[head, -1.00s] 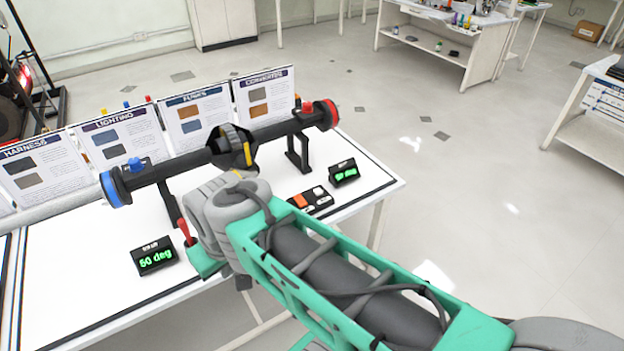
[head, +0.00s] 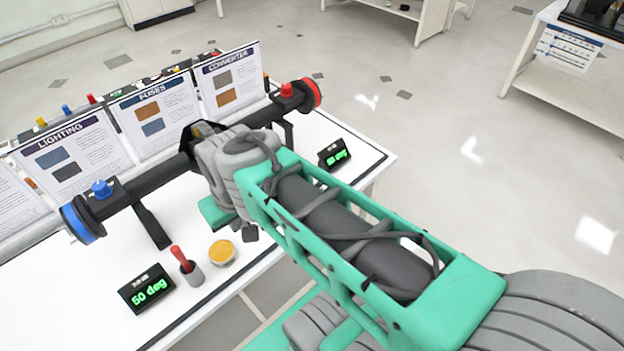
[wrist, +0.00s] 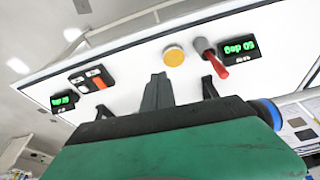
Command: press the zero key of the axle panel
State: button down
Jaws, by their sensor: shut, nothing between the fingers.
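The axle panel (wrist: 104,76), a small dark block with an orange key and pale keys, lies on the white bench, left of my gripper in the wrist view. Its markings are too small to tell which is the zero key. My arm hides the panel in the head view. My gripper (wrist: 157,78) is shut and empty, apart from the panel. The axle (head: 150,182), with blue and red ends, runs along the bench behind my wrist.
Another display (head: 334,154) stands right. Upright boards (head: 152,115) line the back.

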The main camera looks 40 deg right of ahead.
jog(key=w+d+f+m+y+p, duration=0.1)
jog(key=w+d+f+m+p, duration=0.1)
jog(key=w+d+m, duration=0.7)
jog(key=d+f+m+t+p, duration=0.1)
jog(key=d+f+m+t, duration=0.1)
jog(key=d+m, duration=0.5)
jog(key=d+f+m+t+y+p, duration=0.1)
jog(key=d+m, duration=0.6)
jog(key=d, duration=0.7)
jog(key=f+t, duration=0.1)
jog(key=t, duration=0.1)
jog(key=shift+w+d+f+m+t, duration=0.15)
jog(key=shift+f+m+t, duration=0.05)
jog(key=shift+m+t, duration=0.2)
jog(key=shift+f, duration=0.1)
notch_tip(320, 180, down, 8)
jog(key=b, duration=0.7)
jog(key=shift+b, duration=0.35)
jog(key=shift+f, duration=0.3)
jog(key=shift+f, duration=0.1)
jog(key=shift+f, duration=0.35)
